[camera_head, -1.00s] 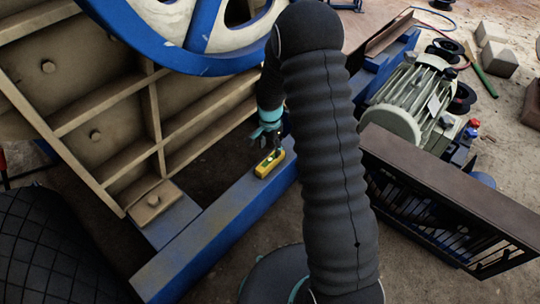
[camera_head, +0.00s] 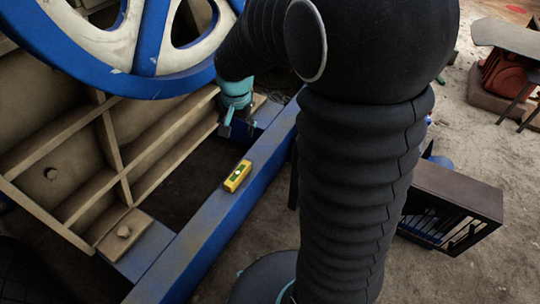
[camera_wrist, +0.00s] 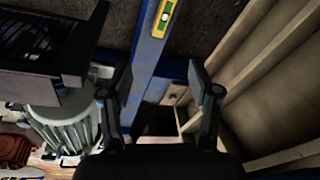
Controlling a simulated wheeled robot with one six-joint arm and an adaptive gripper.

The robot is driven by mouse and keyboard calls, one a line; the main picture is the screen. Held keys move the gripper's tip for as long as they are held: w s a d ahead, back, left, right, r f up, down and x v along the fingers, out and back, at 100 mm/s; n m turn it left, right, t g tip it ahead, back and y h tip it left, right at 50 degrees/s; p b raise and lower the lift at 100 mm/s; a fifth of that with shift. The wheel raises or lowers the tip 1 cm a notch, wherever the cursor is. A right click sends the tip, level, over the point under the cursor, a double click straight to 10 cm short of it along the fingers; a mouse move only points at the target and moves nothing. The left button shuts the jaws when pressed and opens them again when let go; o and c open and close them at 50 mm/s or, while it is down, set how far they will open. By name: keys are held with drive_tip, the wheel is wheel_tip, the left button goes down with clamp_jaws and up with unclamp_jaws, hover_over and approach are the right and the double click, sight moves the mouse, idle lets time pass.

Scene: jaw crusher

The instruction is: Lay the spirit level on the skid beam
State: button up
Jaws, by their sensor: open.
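The yellow spirit level (camera_head: 237,176) lies flat on top of the blue skid beam (camera_head: 212,215), lengthwise along it, with its green vial facing up. It also shows at the top of the wrist view (camera_wrist: 163,18), on the beam (camera_wrist: 146,62). My gripper (camera_head: 238,128) is above and behind the level, apart from it. In the wrist view my gripper (camera_wrist: 160,85) has its two fingers spread wide, with nothing between them but the beam farther below.
A blue and cream flywheel (camera_head: 125,40) and the ribbed crusher body (camera_head: 100,165) stand close on the left. A dark slatted guard (camera_head: 450,205) is at the right. In the wrist view a grey motor (camera_wrist: 62,125) is at lower left.

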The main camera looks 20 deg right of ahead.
drive_tip(key=s+r+n+t, duration=0.1)
drive_tip(key=s+r+n, duration=0.2)
drive_tip(key=s, duration=0.8)
drive_tip(key=s+r+n+t, duration=0.2)
drive_tip(key=s+r+n, duration=0.1)
drive_tip(key=s+r, duration=0.5)
drive_tip(key=s, duration=0.3)
drive_tip(key=shift+r+n, duration=0.2)
drive_tip(key=shift+n, duration=0.1)
drive_tip(key=shift+r+p, duration=0.75)
